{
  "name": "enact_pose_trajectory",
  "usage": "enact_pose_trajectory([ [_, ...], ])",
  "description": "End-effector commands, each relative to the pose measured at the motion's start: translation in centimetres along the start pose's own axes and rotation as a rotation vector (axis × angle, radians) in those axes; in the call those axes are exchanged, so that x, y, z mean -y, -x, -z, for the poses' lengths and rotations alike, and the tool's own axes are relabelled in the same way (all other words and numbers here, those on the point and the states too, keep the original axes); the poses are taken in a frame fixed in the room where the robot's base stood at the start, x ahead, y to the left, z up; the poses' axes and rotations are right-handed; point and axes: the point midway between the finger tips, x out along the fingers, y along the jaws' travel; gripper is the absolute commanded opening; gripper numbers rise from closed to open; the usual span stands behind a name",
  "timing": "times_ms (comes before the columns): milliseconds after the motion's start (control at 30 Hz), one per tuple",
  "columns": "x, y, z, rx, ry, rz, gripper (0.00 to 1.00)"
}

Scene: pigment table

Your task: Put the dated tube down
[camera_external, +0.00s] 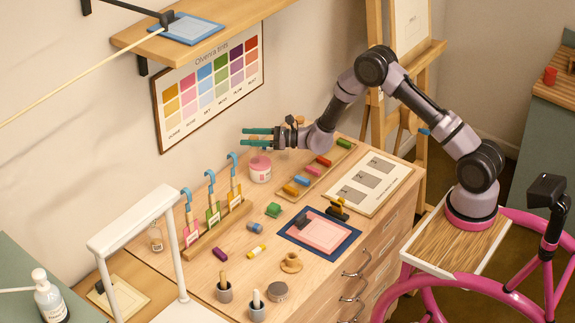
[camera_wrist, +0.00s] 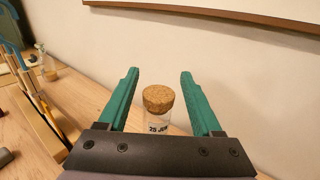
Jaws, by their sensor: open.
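The dated tube, a clear glass tube with a brown cork (camera_wrist: 158,98), shows upright between my two green fingers in the wrist view. Its label reads "25" and part of a word; the lower part is hidden behind the palm of my gripper (camera_wrist: 158,85). The fingers are spread wide, with a visible gap on each side of the cork. In the outside view my gripper (camera_external: 258,137) points left toward the wall, above the back of the wooden table (camera_external: 200,262). I cannot clearly make out the tube there, nor tell what its base rests on.
A pink jar (camera_external: 260,170) stands just below my gripper. A rack (camera_external: 205,232) with hanging hooks and coloured tags is to the left. A tray of coloured sticks (camera_external: 322,172) lies right. The wall is close ahead.

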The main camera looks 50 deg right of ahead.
Motion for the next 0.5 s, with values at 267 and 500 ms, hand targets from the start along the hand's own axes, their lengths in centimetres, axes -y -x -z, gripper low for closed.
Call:
enact_pose_trajectory([
  [267, 0.1, 6.1, 0.0, -0.001, -0.002, 0.002, 0.66],
  [500, 0.0, 9.5, 0.0, -0.001, -0.001, 0.0, 0.66],
])
